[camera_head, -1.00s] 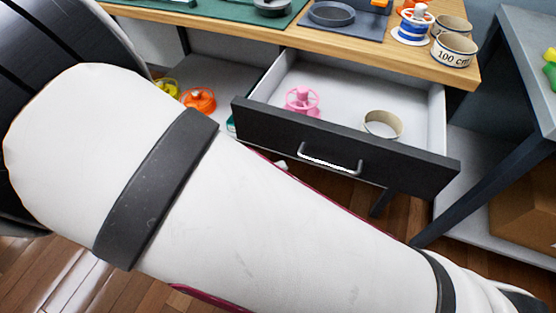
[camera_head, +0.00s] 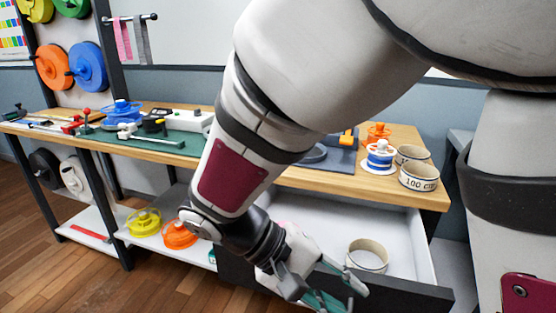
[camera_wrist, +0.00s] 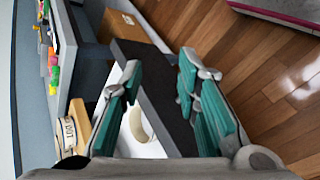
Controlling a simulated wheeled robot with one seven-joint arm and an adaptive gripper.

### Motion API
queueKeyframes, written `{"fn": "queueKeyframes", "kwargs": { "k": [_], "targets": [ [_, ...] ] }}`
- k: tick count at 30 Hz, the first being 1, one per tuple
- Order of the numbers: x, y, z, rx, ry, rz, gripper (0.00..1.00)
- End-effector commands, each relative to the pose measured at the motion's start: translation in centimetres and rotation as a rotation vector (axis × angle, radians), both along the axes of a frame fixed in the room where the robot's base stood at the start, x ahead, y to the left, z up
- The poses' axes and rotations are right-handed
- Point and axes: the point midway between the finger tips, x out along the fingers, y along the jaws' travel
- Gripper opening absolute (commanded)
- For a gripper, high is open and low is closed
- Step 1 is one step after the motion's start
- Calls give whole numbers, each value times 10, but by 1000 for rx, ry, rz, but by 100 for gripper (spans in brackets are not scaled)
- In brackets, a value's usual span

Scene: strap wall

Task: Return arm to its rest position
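My arm reaches across the head view from the upper right, bent down at the elbow. My gripper (camera_head: 342,292) hangs at the front of the open drawer (camera_head: 412,250), overlapping its dark front. In the wrist view my gripper (camera_wrist: 160,66) has its two teal-padded fingers spread apart, with nothing held between them. The drawer's dark front (camera_wrist: 160,98) shows beyond the fingers. A cream ring (camera_head: 368,257) sits inside the drawer. My forearm and gripper hide most of the drawer's left part.
The wooden bench (camera_head: 432,193) carries two cream rings, a blue-and-white spool (camera_head: 380,153) and several tools. Yellow (camera_head: 144,222) and orange (camera_head: 180,236) spools sit on the lower shelf. A grey table stands at the right. The floor at the lower left is clear.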

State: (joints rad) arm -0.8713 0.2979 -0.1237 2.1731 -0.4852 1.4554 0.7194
Motion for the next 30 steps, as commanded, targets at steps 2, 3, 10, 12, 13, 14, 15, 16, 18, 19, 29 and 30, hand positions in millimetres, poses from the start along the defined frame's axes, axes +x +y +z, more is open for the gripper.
{"fn": "queueKeyframes", "kwargs": {
  "k": [2, 3, 10, 12, 13, 14, 15, 16, 18, 19, 29, 30],
  "targets": [
    [-9, -20, 14, 92, 12, -61, 30],
    [-14, -29, 20, 135, 19, -84, 30],
    [-50, -70, 46, 385, 9, -196, 30],
    [-62, -79, 52, 457, -8, -219, 30],
    [-68, -82, 54, 487, -18, -227, 30],
    [-73, -85, 57, 517, -31, -235, 30],
    [-81, -89, 59, 556, -47, -244, 30],
    [-86, -92, 61, 583, -61, -251, 30],
    [-98, -96, 64, 644, -97, -261, 30],
    [-103, -97, 65, 669, -113, -264, 30],
    [-137, -101, 68, 822, -270, -261, 30],
    [-140, -101, 68, 833, -287, -259, 30]
  ]
}}
